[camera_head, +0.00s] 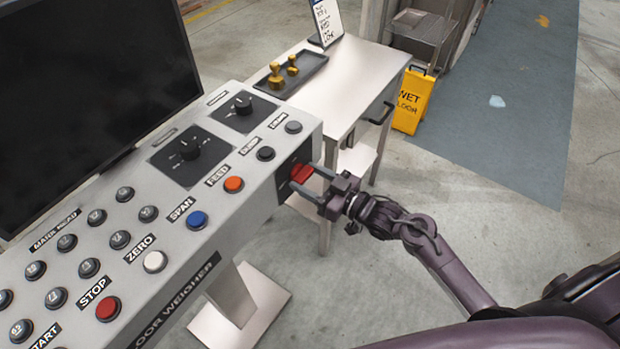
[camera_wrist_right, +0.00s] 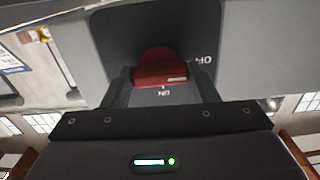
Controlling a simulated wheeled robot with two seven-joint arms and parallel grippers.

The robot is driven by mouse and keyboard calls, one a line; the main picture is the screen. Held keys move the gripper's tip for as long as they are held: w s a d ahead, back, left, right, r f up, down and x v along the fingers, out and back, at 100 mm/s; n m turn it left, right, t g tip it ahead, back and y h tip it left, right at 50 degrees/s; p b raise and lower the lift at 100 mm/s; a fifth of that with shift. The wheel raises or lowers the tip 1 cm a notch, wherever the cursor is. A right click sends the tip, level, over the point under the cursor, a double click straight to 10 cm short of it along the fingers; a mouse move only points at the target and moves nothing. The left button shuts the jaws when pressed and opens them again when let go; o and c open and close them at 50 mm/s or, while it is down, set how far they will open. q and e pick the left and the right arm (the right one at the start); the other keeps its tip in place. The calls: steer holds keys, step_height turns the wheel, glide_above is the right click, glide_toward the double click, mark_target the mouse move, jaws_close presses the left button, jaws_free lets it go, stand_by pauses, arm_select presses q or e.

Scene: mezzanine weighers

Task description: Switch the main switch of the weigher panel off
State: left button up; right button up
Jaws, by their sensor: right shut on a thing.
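The weigher panel (camera_head: 255,190) is a grey sloped console with several buttons and two black knobs. Its main switch (camera_head: 301,174) is a red handle on a black plate on the panel's right end face. My right gripper (camera_head: 305,178) reaches in from the right and is shut on the red handle. In the right wrist view the red switch (camera_wrist_right: 160,68) sits between the fingers, with an ON mark just below it and an OFF mark to its right. The handle's white line lies at its lower right, between the two marks. My left gripper is not in view.
A steel table (camera_head: 350,75) stands behind the panel with a dark tray (camera_head: 292,75) and brass-coloured stamps. A yellow wet-floor sign (camera_head: 413,101) stands beside it. A dark screen (camera_head: 90,80) rises at the left.

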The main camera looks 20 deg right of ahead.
steer(key=shift+n, duration=0.3)
steer(key=o, duration=1)
steer(key=shift+c, duration=0.2)
steer(key=shift+s+d+f, duration=0.1)
steer(key=shift+s+d, duration=0.15)
steer(key=shift+s, duration=0.05)
steer(key=b+v, duration=0.1)
steer(key=v, duration=0.6)
